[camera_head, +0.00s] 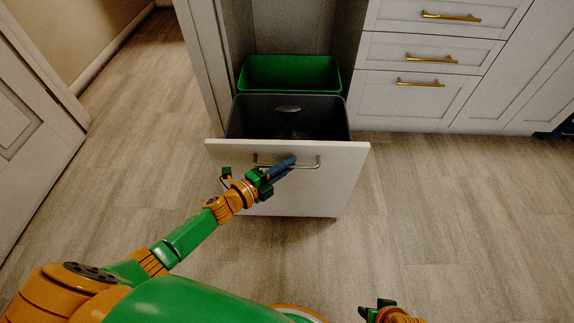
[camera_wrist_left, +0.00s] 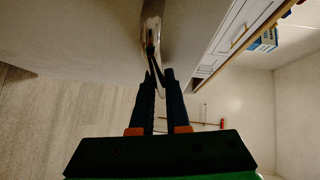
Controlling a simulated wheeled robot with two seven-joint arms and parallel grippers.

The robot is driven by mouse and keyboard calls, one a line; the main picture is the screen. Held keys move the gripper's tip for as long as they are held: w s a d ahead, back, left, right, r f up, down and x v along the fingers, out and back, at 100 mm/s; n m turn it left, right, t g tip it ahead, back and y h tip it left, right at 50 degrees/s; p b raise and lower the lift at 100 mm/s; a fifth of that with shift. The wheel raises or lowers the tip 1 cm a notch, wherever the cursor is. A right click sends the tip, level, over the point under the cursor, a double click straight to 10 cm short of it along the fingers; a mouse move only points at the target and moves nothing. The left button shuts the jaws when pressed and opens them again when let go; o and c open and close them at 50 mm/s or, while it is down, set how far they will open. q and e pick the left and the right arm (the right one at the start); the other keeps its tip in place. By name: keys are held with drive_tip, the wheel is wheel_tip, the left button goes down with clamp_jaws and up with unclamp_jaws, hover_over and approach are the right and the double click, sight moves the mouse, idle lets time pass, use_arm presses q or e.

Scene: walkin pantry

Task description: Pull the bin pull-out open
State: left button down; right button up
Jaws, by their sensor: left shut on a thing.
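The bin pull-out (camera_head: 290,195) has a white front and stands out from the cabinet. Inside it are a grey bin (camera_head: 340,115) at the front and a green bin (camera_head: 290,72) behind. A metal bar handle (camera_head: 311,165) runs across the front near its top. My left gripper (camera_head: 291,161) is at the handle, its dark blue fingers shut on the bar. In the left wrist view the fingers (camera_wrist_left: 158,78) close around the handle (camera_wrist_left: 152,28). My right gripper (camera_head: 374,309) is at the bottom edge of the head view, only partly seen; its fingers are unclear.
A dark object (camera_head: 289,115) with a rounded top is in the grey bin. White drawers (camera_head: 415,90) with brass handles stand to the right. A white panelled door (camera_head: 30,120) is at the left. The wood-look floor (camera_head: 440,220) around the pull-out is clear.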

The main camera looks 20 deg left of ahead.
use_arm(q)
drive_tip(key=shift+s, duration=0.2)
use_arm(e)
drive_tip(key=shift+s, duration=0.2)
use_arm(q)
drive_tip(key=c, duration=0.9)
unclamp_jaws()
drive_tip(key=p+v, duration=0.2)
drive_tip(key=v, duration=0.5)
drive_tip(key=shift+s, duration=0.1)
use_arm(e)
drive_tip(key=s+f, duration=0.1)
drive_tip(key=f, duration=0.2)
drive_tip(key=s+f, duration=0.1)
drive_tip(key=shift+s+d+f, duration=0.15)
drive_tip(key=shift+s+d, duration=0.15)
drive_tip(key=shift+d, duration=0.05)
drive_tip(key=shift+g, duration=0.3)
